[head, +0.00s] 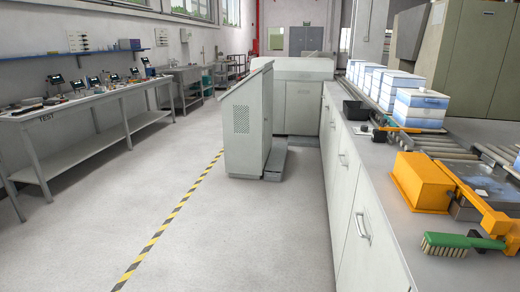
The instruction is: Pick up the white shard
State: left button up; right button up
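A small white piece (482,193) lies on the blue-grey metal plate (497,187) beside the rollers at the right. Another small pale piece (363,128) lies on the counter top just in front of the black tray. Both are too small for me to tell which one is the white shard. Neither of my grippers shows in the head view.
A counter (405,250) with drawers runs along the right. A grey cabinet (245,125) stands ahead. The floor (240,235) left of the counter is clear.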

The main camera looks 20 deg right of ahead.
aim_at(482, 194)
jog(key=i+z, duration=0.45)
jog(key=i+j+z, duration=0.1)
jog(key=i+z, duration=0.35)
jog(key=i+j+z, duration=0.3)
jog(key=i+z, duration=0.4)
jog(key=z, duration=0.2)
jog(key=i+j+z, duration=0.2)
jog(key=z, duration=0.2)
jog(key=i+j+z, duration=0.2)
jog(key=z, duration=0.25)
jog(key=i+j+z, duration=0.15)
jog(key=j+z, duration=0.15)
jog(key=z, duration=0.15)
